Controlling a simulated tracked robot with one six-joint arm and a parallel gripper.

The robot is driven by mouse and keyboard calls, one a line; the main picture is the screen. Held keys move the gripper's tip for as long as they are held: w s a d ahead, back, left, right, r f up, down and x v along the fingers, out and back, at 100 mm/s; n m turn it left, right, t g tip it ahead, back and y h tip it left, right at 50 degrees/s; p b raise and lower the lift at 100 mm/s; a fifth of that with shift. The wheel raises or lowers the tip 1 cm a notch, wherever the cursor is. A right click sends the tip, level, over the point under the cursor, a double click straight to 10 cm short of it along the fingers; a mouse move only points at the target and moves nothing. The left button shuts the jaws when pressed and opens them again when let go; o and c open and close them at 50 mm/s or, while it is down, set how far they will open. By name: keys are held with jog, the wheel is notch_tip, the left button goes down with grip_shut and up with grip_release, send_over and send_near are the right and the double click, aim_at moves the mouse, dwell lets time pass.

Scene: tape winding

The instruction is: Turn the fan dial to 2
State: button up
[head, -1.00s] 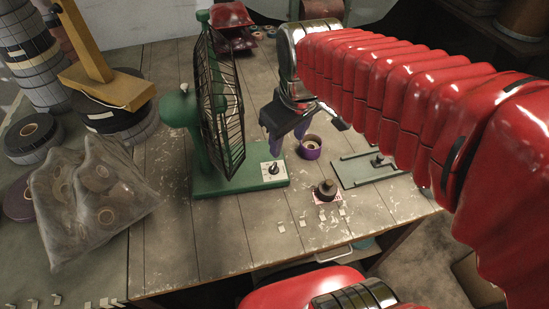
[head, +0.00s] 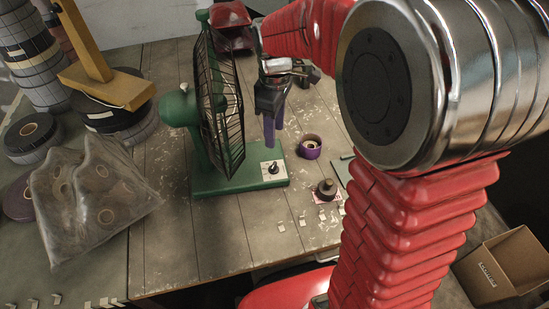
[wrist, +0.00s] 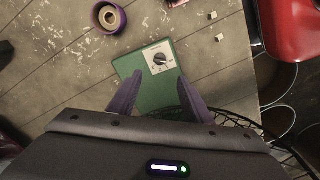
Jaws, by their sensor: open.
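The green fan (head: 215,110) stands on the wooden table with its black wire cage turned to the right. Its dial (head: 273,169) is a black knob on a white plate at the right end of the green base (head: 225,183). The dial (wrist: 161,60) also shows in the wrist view, beyond my fingertips; its markings are too small to read. My gripper (head: 270,132) points down above the base, just behind and above the dial. In the wrist view its purple fingers (wrist: 158,90) are apart with nothing between them, and the dial lies ahead of the gap.
A purple tape roll (head: 310,147) stands right of the base. A dark knob-like piece (head: 326,189) and small pale bits lie in front. A plastic bag of rolls (head: 95,195) is at left. The fan cage is close beside my gripper.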

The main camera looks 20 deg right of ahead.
aim_at(275, 165)
jog(key=shift+f, duration=0.1)
notch_tip(275, 165, down, 14)
jog(key=shift+r, duration=0.15)
dwell(0.6)
jog(key=c, duration=1)
jog(key=shift+d, duration=0.15)
jog(key=shift+c, duration=0.3)
